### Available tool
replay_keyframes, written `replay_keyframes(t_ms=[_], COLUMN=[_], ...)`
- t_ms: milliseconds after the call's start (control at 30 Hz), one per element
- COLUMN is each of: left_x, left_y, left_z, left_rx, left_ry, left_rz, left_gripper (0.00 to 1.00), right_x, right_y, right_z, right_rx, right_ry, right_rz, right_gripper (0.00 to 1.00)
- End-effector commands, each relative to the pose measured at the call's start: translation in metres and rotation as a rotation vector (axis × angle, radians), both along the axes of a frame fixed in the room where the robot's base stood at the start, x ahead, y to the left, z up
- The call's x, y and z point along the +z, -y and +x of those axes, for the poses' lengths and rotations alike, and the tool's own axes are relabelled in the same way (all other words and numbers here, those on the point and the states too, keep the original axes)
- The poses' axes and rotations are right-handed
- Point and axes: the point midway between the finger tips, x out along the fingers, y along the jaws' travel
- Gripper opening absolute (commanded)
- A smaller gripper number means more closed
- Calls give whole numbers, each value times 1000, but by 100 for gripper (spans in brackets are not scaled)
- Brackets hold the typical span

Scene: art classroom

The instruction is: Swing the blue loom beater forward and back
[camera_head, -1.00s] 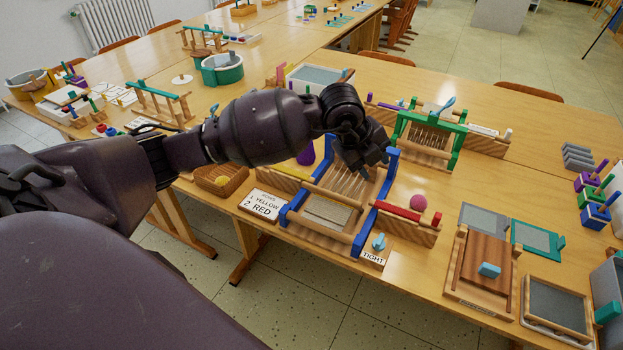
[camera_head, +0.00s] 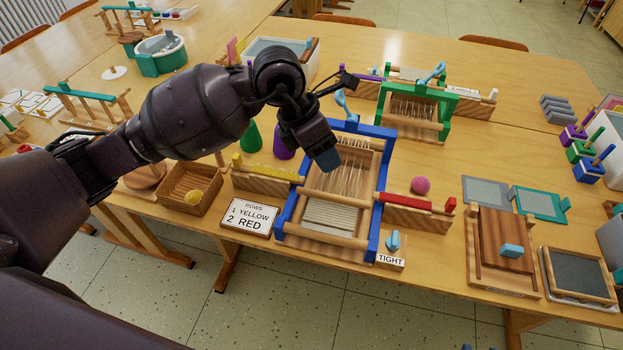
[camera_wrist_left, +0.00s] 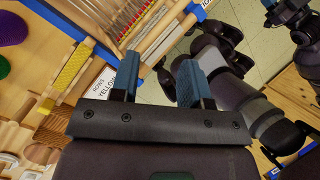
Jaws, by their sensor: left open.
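The blue loom (camera_head: 372,226) stands on the table in the head view, with a blue frame, pale warp threads and wooden cross bars. I cannot tell which bar is the beater, as my left gripper hides part of the loom's back. My left gripper (camera_head: 325,158) hangs over the loom's back left part, its blue fingers pointing down. In the left wrist view its fingers (camera_wrist_left: 158,82) are apart with nothing between them, and part of the loom (camera_wrist_left: 150,28) shows beyond. My right gripper is not in view.
A yellow shuttle (camera_head: 268,171) and a rows card (camera_head: 248,214) lie left of the loom. A red shuttle (camera_head: 408,202), a pink ball (camera_head: 420,185) and a TIGHT label block (camera_head: 391,260) lie right. A green loom (camera_head: 447,117) stands behind. A basket (camera_head: 178,197) sits left.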

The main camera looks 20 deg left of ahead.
Motion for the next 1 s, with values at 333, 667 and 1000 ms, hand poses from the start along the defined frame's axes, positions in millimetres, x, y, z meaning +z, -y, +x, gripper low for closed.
replay_keyframes(t_ms=[333,667,1000], left_x=[-2,-13,-65], left_y=[-3,0,22], left_z=[-10,-10,-9], left_rx=[-525,-627,-622], left_ry=[172,212,210], left_rz=[53,57,56], left_gripper=[42,42,42], right_x=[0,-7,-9], right_y=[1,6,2], right_z=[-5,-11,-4], right_rx=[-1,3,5], right_ry=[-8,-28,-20], right_rz=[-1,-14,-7], right_gripper=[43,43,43])
